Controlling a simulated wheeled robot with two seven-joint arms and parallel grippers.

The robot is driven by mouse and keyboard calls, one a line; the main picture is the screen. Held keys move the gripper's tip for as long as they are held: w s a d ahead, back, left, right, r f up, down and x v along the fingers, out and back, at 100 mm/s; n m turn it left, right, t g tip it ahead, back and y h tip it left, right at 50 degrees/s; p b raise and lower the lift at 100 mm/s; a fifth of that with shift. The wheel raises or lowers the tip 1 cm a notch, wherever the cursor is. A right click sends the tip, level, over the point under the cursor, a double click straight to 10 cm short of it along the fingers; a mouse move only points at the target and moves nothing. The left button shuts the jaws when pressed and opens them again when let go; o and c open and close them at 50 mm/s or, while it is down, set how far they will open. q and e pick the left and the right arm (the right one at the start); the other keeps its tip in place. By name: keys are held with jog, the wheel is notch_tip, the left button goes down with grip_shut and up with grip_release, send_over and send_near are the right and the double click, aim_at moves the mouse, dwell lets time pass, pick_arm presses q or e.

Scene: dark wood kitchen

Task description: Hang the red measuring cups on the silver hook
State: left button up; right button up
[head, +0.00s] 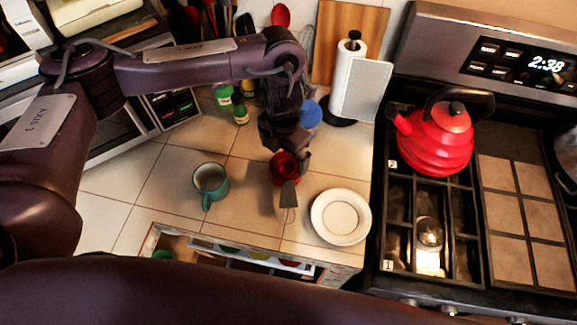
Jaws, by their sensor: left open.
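The red measuring cups (283,168) are on the tiled counter in the head view, between the teal mug and the white plate. A grey handle (289,195) extends from them toward the front, with a thin loop at its end. My left gripper (288,156) reaches down from above, right at the cups; its dark fingers are open and cover part of the red bowl. I cannot tell whether the fingers touch the cups. I cannot make out the silver hook. My right gripper is not in view.
A teal mug (210,182) stands left of the cups and a white plate (341,217) lies to the right. A paper towel roll (348,80) stands behind. A red kettle (436,140) sits on the stove. An open drawer (225,246) is at the front edge.

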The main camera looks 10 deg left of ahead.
aim_at(285, 167)
pick_arm(q)
jog(key=shift+s+f, duration=0.15)
jog(key=shift+f, duration=0.75)
jog(key=shift+w+d+f, duration=0.1)
jog(key=shift+w+f, duration=0.05)
jog(key=shift+f, duration=1.2)
jog(key=shift+w+f, duration=0.1)
jog(key=shift+f, duration=1.2)
jog(key=shift+c, duration=0.3)
jog(key=c, duration=1)
